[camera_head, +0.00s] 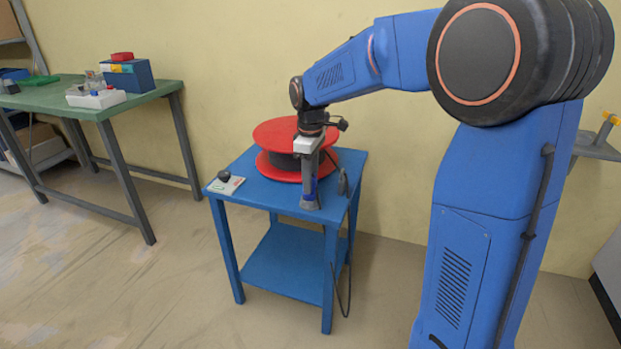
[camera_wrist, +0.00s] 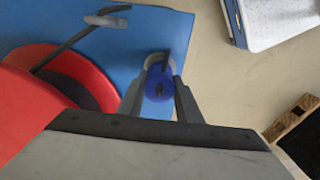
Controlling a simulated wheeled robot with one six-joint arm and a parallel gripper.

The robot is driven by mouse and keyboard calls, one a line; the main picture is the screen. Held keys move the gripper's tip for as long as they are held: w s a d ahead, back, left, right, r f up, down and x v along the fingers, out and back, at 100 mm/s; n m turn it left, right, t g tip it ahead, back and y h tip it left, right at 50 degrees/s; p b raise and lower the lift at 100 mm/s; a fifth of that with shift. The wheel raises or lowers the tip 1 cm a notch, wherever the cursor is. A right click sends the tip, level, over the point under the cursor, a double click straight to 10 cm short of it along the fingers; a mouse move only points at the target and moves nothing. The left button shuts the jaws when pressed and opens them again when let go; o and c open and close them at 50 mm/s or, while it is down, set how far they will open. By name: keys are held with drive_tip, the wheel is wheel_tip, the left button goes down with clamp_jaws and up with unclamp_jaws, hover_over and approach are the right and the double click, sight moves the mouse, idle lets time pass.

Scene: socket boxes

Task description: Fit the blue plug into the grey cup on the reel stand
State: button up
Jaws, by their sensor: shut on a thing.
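The blue plug (camera_wrist: 157,90) is between the two fingers of my gripper (camera_wrist: 160,98), which is shut on it. A sliver of its blue shows in the head view (camera_head: 314,184). The grey cup (camera_wrist: 158,58) shows as a pale rim just beyond the plug in the wrist view, partly covered by it. In the head view the cup (camera_head: 309,204) stands at the front edge of the blue reel stand (camera_head: 258,194), right below my gripper (camera_head: 312,188). The plug lines up closely with the cup, but I cannot tell how deep it sits.
A red reel (camera_head: 277,133) with a dark core stands behind my gripper. A dark handle with a cable (camera_head: 343,182) is at the stand's right edge. A small white box with a black knob (camera_head: 226,183) lies at the left corner. A green workbench (camera_head: 140,94) stands farther left.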

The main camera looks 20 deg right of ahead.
drive_tip(key=shift+f, duration=0.2)
drive_tip(key=shift+f, duration=0.4)
drive_tip(key=o, duration=1.2)
drive_tip(key=shift+c, duration=0.2)
wheel_tip(320, 180, up, 24)
drive_tip(key=shift+r, duration=0.2)
